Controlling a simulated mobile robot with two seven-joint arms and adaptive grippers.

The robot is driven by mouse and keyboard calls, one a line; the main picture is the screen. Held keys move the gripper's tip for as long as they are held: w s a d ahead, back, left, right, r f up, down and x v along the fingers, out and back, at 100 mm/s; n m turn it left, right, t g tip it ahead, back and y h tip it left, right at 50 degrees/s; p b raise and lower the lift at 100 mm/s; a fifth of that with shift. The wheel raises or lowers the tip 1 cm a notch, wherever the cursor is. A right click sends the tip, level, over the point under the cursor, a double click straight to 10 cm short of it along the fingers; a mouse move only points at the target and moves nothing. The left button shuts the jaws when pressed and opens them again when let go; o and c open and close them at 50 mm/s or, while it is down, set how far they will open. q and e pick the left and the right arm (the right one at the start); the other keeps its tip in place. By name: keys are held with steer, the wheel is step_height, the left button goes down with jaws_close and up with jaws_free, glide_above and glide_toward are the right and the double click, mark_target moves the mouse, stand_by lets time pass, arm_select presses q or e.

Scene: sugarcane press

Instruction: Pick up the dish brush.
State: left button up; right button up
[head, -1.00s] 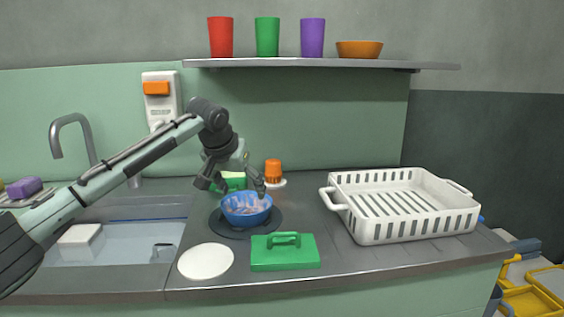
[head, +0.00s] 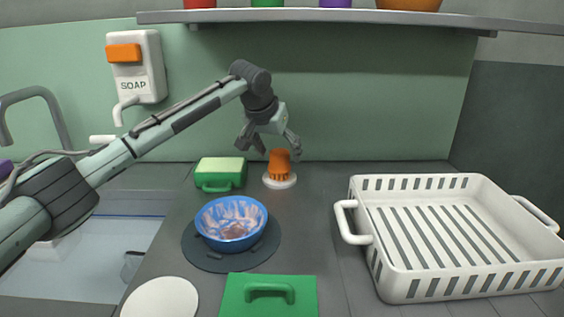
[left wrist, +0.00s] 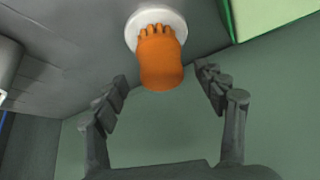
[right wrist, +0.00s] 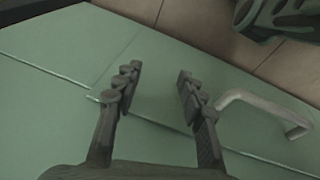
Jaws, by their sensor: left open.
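The dish brush (head: 279,163) appears to be the orange, knob-like thing standing upright on a small round white base (head: 280,181) at the back of the counter. My left gripper (head: 268,146) is open just above it, pointing down, fingers spread to either side. In the left wrist view the orange top (left wrist: 161,62) lies between the open fingertips, with a gap on both sides. I see no contact. My right gripper (right wrist: 158,74) is open and empty, low in front of the green cabinet fronts; it is outside the head view.
A green-and-cream box (head: 220,173) stands close left of the brush. A dirty blue bowl (head: 232,221) on a dark round mat (head: 257,258) is in front. A white rack (head: 400,281) stands right, a shelf (head: 340,17) above. A cabinet handle (right wrist: 262,102) is near my right gripper.

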mark_target(282, 162)
arm_select(q)
steer(key=x, duration=0.5)
steer(key=shift+w+f+p, duration=0.25)
steer(key=shift+w+p, duration=0.1)
steer(key=c, duration=1.3)
arm_select(e)
steer(key=f, duration=0.1)
steer(key=s, duration=0.1)
steer(key=f, duration=0.1)
steer(key=shift+s+d+f, duration=0.25)
steer(key=shift+s+f, duration=0.05)
steer(key=shift+s, duration=0.05)
